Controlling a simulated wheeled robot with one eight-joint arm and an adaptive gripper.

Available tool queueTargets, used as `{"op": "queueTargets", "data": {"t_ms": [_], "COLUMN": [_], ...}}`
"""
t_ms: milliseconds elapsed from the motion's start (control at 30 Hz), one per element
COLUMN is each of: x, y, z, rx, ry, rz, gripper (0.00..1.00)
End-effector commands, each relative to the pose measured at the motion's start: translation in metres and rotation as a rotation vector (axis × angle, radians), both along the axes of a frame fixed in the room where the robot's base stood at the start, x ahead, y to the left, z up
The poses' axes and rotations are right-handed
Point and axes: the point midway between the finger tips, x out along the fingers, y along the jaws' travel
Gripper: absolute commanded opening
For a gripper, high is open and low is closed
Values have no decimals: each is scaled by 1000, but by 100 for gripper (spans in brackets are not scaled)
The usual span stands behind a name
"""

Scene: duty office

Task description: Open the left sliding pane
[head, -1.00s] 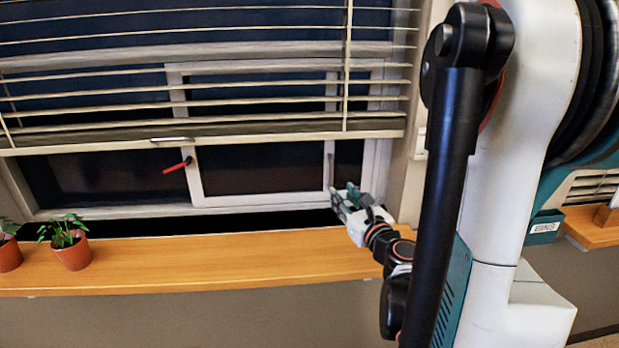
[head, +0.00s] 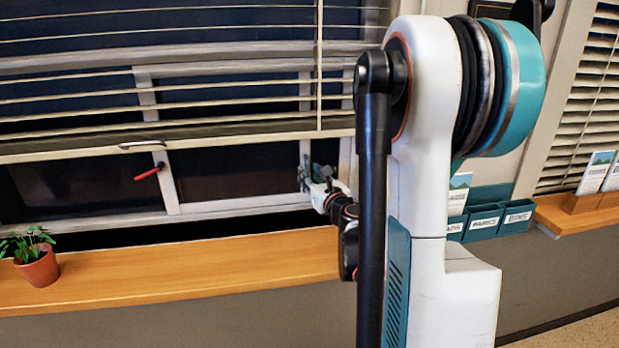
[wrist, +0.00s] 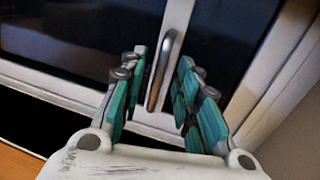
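The window has white-framed dark sliding panes behind a partly lowered blind. One framed pane (head: 235,172) has a red lever (head: 149,172) at its left stile. Its right stile carries a vertical metal handle, clear in the wrist view (wrist: 165,68). My gripper (head: 305,178) is at that right stile in the head view. In the wrist view my gripper (wrist: 160,85) is open, with its teal fingers on either side of the handle. The handle's lower end is between the fingers.
A wooden sill (head: 180,268) runs below the window, with a potted plant (head: 36,258) at its left. The blind's bottom rail (head: 70,150) hangs across the panes above my gripper. Teal holders (head: 485,220) with leaflets are on the right. The sill's middle is clear.

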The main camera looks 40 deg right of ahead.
Motion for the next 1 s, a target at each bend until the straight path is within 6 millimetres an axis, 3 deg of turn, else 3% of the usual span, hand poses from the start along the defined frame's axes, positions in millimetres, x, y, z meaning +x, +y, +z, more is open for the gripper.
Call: {"op": "queueTargets", "data": {"t_ms": [133, 433, 467, 600, 1000], "x": [10, 12, 12, 12, 15], "y": [-4, -5, -5, -4, 1], "z": [0, 0, 0, 0, 0], "rx": [0, 0, 0, 0, 0], "ry": [0, 0, 0, 0, 0], "rz": [-1, -1, -1, -1, 2], "gripper": [30, 30, 27, 0, 0]}}
